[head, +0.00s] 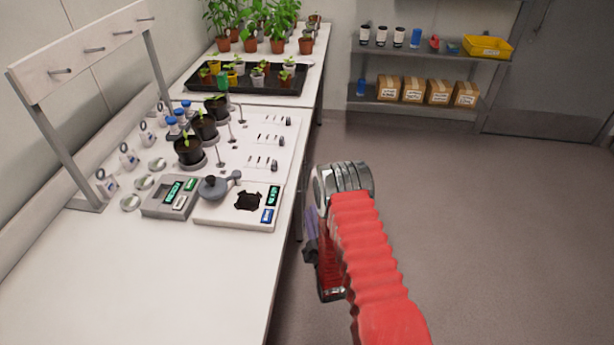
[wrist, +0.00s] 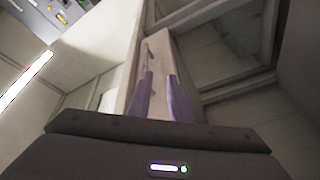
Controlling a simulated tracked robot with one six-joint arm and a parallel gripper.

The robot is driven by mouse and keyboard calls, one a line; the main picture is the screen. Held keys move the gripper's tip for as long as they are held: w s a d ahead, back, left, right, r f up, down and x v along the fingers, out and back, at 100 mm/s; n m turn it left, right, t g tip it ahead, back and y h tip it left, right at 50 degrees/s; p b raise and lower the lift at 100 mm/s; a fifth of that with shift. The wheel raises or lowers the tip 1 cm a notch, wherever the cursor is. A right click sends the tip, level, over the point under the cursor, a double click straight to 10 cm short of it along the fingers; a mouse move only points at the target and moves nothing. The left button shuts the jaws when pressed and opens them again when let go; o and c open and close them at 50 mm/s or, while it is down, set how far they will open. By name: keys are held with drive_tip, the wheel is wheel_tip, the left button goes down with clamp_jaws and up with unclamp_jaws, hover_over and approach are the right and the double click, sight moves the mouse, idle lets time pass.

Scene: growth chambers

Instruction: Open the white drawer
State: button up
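My gripper (head: 310,240) hangs beside the right edge of the white bench in the head view, below the level of its top. In the wrist view my gripper (wrist: 161,80) shows two purple fingers standing apart, with nothing seen between them. Beyond the fingertips is a narrow pale front, likely the white drawer (wrist: 160,55), with a small dark handle-like bar (wrist: 147,52) on it. The fingertips point toward this front; I cannot tell whether they touch it. The drawer is hidden in the head view under the bench top.
The white bench (head: 230,290) carries a scale (head: 265,213), a grey device (head: 168,198), potted seedlings (head: 188,152) and a black tray (head: 203,88). A shelf (head: 435,54) with boxes stands at the back. The floor (head: 470,220) to the right is clear.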

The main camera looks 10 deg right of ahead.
sight(307, 177)
drive_tip(key=shift+s+d+r+n+t, duration=0.15)
drive_tip(key=shift+d+r+t, duration=0.1)
drive_tip(key=shift+r, duration=0.3)
drive_tip(key=shift+s+d+r+n+t, duration=0.15)
drive_tip(key=shift+d+r, duration=0.1)
drive_tip(key=shift+r, duration=0.25)
drive_tip(key=shift+w, duration=0.1)
drive_tip(key=x, duration=1.3)
drive_tip(key=shift+w+r, duration=0.1)
drive_tip(key=shift+w, duration=0.25)
drive_tip(key=shift+c, duration=0.6)
clamp_jaws()
